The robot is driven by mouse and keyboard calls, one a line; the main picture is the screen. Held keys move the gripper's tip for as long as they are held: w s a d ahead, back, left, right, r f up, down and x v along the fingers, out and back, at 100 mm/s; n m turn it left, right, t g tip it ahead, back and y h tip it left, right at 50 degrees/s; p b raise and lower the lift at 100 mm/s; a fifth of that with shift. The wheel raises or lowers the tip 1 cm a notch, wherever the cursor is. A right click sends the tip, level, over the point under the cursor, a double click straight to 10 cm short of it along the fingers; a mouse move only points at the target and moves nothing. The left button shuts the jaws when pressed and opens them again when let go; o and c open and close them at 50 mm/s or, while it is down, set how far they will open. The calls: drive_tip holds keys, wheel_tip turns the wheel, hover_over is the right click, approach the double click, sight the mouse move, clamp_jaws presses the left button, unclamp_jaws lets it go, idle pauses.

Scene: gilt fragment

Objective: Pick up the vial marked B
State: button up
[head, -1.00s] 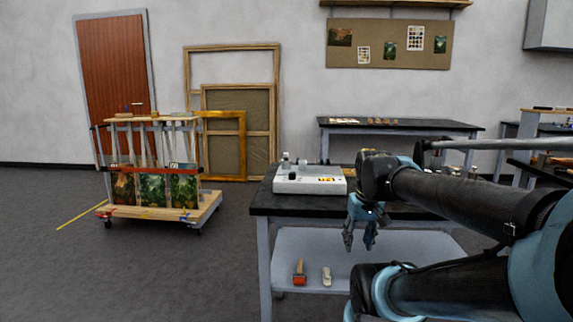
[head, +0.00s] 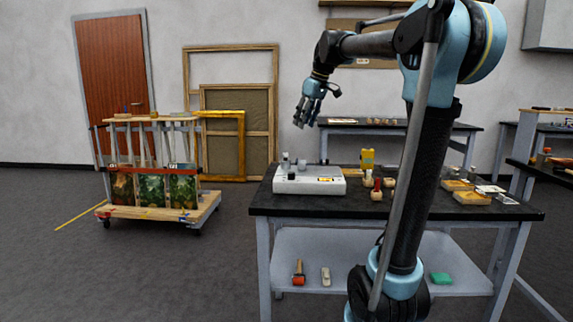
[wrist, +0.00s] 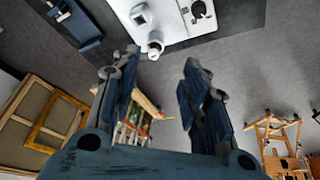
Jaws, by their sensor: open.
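A white box-shaped device (head: 325,186) sits at the left end of the dark-topped table. Two small vial-like pieces stand on its left part, one (head: 285,164) at the left and another (head: 302,165) beside it. No mark B is legible on either. My gripper (head: 304,118) is raised above and behind the device, open and empty, fingers pointing down. In the wrist view my gripper (wrist: 160,78) has its fingers spread.
The dark tabletop (head: 350,208) carries a yellow block (head: 367,158), small bottles (head: 376,193) and trays (head: 472,197) to the right. A wheeled cart (head: 150,213) with paintings stands left. Frames (head: 235,60) lean on the wall. Floor between cart and table is clear.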

drive_tip(key=w+a+r, duration=0.2)
approach(285, 161)
drive_tip(key=shift+n, duration=0.3)
drive_tip(key=w+f, duration=0.1)
drive_tip(key=f, duration=0.1)
drive_tip(key=w+a+f, duration=0.2)
drive_tip(key=f, duration=0.1)
drive_tip(key=shift+a+f, duration=0.2)
drive_tip(key=shift+f, duration=0.15)
drive_tip(key=c, duration=0.9)
